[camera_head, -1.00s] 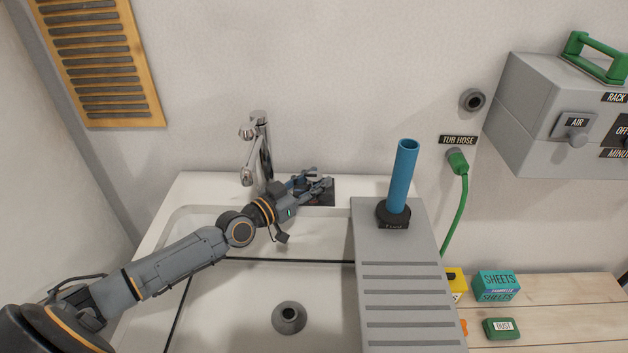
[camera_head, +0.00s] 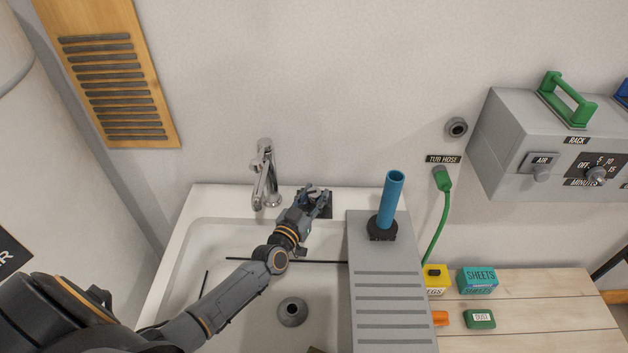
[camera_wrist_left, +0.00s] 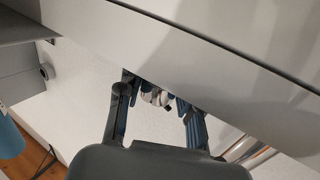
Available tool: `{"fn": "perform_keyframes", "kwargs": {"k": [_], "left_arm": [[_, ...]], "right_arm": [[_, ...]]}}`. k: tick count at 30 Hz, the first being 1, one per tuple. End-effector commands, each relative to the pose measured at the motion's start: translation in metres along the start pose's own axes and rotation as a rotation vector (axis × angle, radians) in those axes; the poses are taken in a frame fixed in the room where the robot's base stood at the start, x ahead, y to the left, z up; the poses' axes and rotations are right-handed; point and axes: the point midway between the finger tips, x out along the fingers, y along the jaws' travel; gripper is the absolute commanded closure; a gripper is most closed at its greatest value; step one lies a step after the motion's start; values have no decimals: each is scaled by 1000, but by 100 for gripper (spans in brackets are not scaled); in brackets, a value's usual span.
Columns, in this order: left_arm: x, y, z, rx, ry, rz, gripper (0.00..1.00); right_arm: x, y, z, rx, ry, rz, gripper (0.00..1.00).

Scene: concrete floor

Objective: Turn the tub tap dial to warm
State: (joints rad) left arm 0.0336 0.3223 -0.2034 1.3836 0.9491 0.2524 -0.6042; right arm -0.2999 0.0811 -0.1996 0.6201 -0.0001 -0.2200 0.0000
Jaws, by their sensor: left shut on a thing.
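The tub (camera_head: 200,230) has a chrome tap (camera_head: 265,175) on its back rim. A dark square plate (camera_head: 327,211) lies on the rim to the right of the tap, mostly covered by my left gripper. My left gripper (camera_head: 318,196) is at this plate, shut on a small metallic knob, apparently the tap dial. The knob (camera_wrist_left: 155,97) shows between the two fingers in the left wrist view. The dial's marks are hidden, so its setting cannot be read. My right gripper is not in view.
A grey ribbed board (camera_head: 390,300) with a blue tube (camera_head: 391,198) stands close right of the gripper. A green hose (camera_head: 437,220) hangs on the wall. A wooden bench (camera_head: 540,310) with small boxes and a grey control box (camera_head: 520,130) are further right.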

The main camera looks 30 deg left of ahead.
Motion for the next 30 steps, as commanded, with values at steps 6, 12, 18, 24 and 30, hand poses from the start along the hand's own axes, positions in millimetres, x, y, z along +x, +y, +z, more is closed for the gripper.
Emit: {"fn": "perform_keyframes", "kwargs": {"k": [6,12,18,24,30], "left_arm": [[0,3,-5,-10,-3,-158,96],[0,3,-2,-7,-2,-295,96],[0,2,0,-4,-1,-383,96],[1,1,0,-1,1,-427,96],[1,0,0,0,1,-437,96]], "right_arm": [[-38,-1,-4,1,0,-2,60],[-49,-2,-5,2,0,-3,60],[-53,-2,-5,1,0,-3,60],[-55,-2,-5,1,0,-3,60],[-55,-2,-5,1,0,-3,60]]}}
